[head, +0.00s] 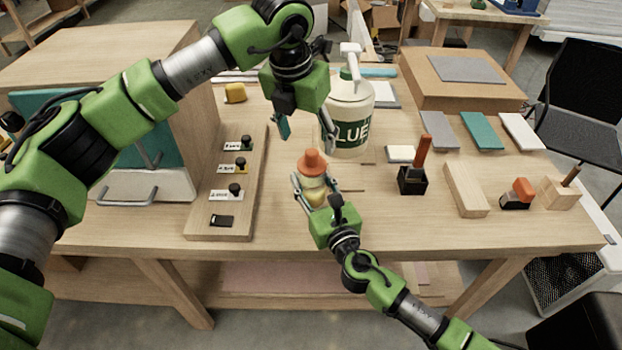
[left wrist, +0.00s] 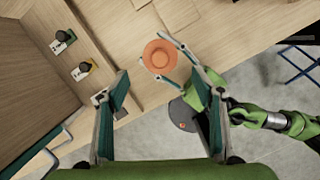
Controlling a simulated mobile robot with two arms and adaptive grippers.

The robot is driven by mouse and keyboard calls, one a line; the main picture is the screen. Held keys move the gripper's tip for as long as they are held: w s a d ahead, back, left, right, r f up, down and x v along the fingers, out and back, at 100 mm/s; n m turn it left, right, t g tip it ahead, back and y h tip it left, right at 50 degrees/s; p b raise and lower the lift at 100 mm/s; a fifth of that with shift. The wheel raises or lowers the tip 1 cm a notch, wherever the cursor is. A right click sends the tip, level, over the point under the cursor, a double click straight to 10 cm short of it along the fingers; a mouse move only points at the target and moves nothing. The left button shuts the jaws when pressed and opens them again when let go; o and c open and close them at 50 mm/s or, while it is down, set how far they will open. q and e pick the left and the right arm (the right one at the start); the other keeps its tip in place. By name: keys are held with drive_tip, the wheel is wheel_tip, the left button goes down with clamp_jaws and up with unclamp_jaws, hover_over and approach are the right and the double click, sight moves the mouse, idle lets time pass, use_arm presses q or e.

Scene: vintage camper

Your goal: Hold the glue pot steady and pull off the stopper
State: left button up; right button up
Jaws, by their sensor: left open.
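The glue pot (head: 317,190) is a small clear jar with yellowish contents, upright near the table's front edge. Its orange stopper (head: 313,163) sits in the top; the left wrist view shows the stopper (left wrist: 160,56) from above, hiding most of the pot. My right gripper (head: 314,190) has its fingers on both sides of the pot's body and looks shut on it. My left gripper (head: 305,130) is open and empty, above and behind the stopper, not touching it. In the left wrist view its fingers (left wrist: 160,95) are spread wide, with the stopper beyond them.
A large white GLUE pump bottle (head: 350,110) stands just behind the pot, close to my left gripper. A wooden board (head: 205,225) with labelled stamps lies left. A black block with a red-handled tool (head: 413,180) and a wooden block (head: 466,190) stand right.

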sight(310, 154)
use_arm(q)
drive_tip(key=shift+x, duration=3.5)
clamp_jaws()
drive_tip(key=shift+r, duration=1.55)
drive_tip(key=shift+r, duration=0.15)
